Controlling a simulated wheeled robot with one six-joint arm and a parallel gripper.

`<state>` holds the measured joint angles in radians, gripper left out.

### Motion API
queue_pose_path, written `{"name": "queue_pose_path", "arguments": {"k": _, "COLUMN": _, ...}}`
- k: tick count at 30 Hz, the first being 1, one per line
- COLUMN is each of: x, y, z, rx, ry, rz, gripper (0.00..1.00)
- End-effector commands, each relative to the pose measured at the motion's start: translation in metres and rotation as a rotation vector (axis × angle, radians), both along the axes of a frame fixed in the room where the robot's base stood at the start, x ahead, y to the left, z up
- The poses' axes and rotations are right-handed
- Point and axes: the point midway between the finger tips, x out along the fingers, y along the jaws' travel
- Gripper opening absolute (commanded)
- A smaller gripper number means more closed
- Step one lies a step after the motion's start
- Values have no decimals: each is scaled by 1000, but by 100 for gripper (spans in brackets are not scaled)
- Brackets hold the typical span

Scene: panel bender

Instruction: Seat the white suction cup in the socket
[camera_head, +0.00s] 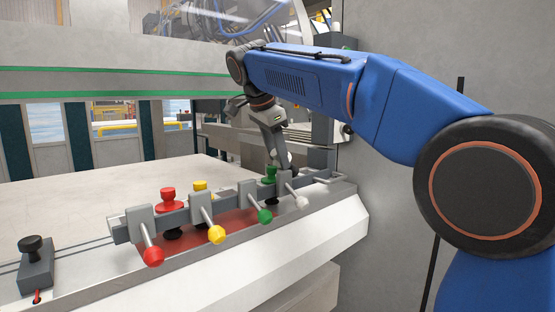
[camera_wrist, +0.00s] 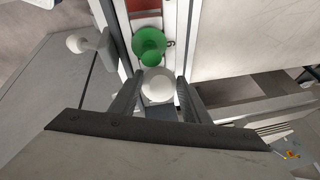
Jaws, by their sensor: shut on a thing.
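The white suction cup (camera_wrist: 158,85) is a round white piece between the two fingers of my gripper (camera_wrist: 160,80) in the wrist view. My gripper is shut on it. In the head view my gripper (camera_head: 288,172) is low over the far right end of the station, behind the lever with the white ball (camera_head: 302,203). The white cup cannot be made out there. The socket under the cup is hidden, so I cannot tell whether the cup touches it. The green suction cup (camera_wrist: 148,42) stands just beyond the white one, close to the left fingertip.
A red cup (camera_head: 168,199), a yellow cup (camera_head: 201,188) and the green cup (camera_head: 270,174) stand along the rail. Levers with red, yellow (camera_head: 217,235) and green balls stick out in front. A grey block with a black knob (camera_head: 34,262) is at left. The white table (camera_head: 110,190) behind is clear.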

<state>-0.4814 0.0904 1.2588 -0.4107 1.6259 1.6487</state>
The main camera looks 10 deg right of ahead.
Motion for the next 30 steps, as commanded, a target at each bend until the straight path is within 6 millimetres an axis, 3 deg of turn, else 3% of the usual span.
{"name": "queue_pose_path", "arguments": {"k": 30, "x": 0, "y": 0, "z": 49, "rx": 0, "ry": 0, "rz": 0, "gripper": 16}}
